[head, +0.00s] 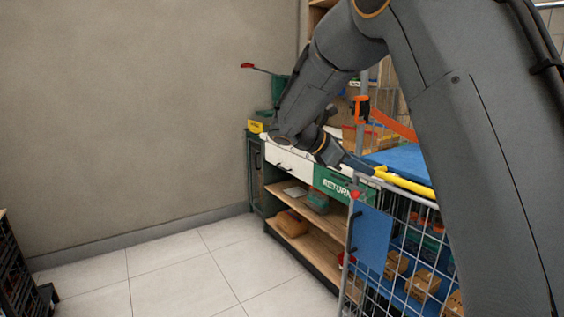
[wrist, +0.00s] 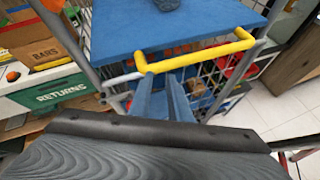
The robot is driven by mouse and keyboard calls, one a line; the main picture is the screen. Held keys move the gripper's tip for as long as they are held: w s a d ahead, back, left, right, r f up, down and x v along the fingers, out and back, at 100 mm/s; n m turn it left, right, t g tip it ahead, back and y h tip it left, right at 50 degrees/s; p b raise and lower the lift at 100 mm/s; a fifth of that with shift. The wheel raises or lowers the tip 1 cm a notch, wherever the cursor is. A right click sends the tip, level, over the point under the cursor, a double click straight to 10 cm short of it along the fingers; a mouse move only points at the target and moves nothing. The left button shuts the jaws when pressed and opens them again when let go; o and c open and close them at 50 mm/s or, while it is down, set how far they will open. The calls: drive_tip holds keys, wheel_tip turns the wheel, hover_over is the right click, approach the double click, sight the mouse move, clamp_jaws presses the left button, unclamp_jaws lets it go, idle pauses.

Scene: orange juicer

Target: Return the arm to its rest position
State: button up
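My arm (head: 480,150) reaches from the right of the head view over to the bench and the cart. My gripper (wrist: 161,78) shows in the wrist view as two blue-grey fingers with a gap between their tips and nothing clearly held. The fingertips are close to the yellow cart handle (wrist: 205,54); I cannot tell whether they touch it. In the head view the gripper (head: 370,170) is near the left end of the yellow handle (head: 405,184).
A wire cart (head: 353,240) with a blue top (head: 403,160) stands at the right. A shelved workbench (head: 290,157) with a green "RETURNS" panel (wrist: 62,94) stands behind it. A dark crate (head: 10,260) is at the far left. The tiled floor (head: 170,270) is clear.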

drive_tip(key=s+a+f+m+g+y, duration=0.1)
drive_tip(key=s+f+m+y, duration=0.3)
drive_tip(key=s, duration=0.6)
drive_tip(key=s+a+f+m+g+y, duration=0.1)
drive_tip(key=s+f+m+y, duration=0.3)
drive_tip(key=s+f+m, duration=0.4)
drive_tip(key=s+a+f+m+y, duration=0.3)
drive_tip(key=s+f+m, duration=0.3)
drive_tip(key=s, duration=0.8)
drive_tip(key=shift+s+f+m+g+y, duration=0.15)
drive_tip(key=shift+f+m+g+y, duration=0.2)
drive_tip(key=shift+f, duration=0.55)
drive_tip(key=shift+c, duration=0.4)
